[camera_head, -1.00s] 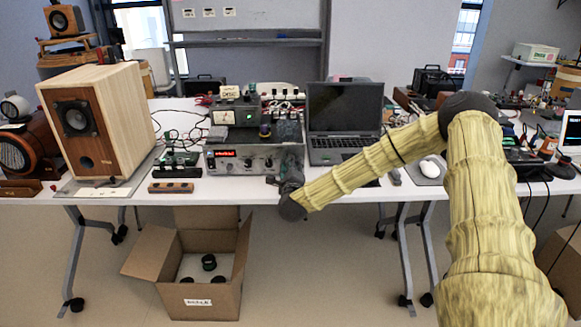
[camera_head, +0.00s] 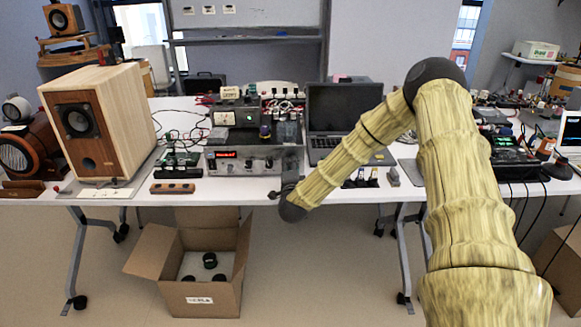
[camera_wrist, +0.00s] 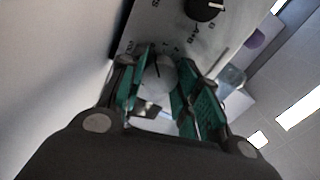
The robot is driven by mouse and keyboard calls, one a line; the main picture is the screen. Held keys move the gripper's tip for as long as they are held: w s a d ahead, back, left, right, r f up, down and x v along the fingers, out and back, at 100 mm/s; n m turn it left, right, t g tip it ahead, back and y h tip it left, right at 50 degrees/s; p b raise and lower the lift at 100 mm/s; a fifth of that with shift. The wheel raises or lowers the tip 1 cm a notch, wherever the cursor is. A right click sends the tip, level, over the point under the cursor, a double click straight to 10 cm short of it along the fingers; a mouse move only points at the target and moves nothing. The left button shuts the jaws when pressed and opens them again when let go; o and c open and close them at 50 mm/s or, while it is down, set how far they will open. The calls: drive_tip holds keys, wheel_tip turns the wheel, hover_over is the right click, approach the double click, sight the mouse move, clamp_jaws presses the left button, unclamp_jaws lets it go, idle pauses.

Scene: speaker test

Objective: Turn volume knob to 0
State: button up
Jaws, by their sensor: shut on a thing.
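The amplifier (camera_head: 258,155) has a silver front panel with a red lit display and several knobs, and stands near the table's front edge. In the wrist view a round silver knob (camera_wrist: 160,76) with a dark pointer line sits on the panel between my green fingers. My gripper (camera_wrist: 160,88) is shut on this knob, one finger on each side. A black knob (camera_wrist: 204,9) with printed marks around it shows farther up the panel. In the head view my gripper (camera_head: 283,189) is small and dark at the panel's lower right; the finger contact is unclear there.
A wooden speaker (camera_head: 85,115) stands at the left. An open laptop (camera_head: 340,112) is behind my arm at the right. An open cardboard box (camera_head: 200,298) is on the floor under the table. A brown block (camera_head: 172,188) lies left of the amplifier.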

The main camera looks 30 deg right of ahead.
drive_tip(key=shift+a+n, duration=0.1)
drive_tip(key=shift+n, duration=0.4)
drive_tip(key=o, duration=1)
drive_tip(key=shift+f, duration=0.1)
drive_tip(key=v, duration=1.2)
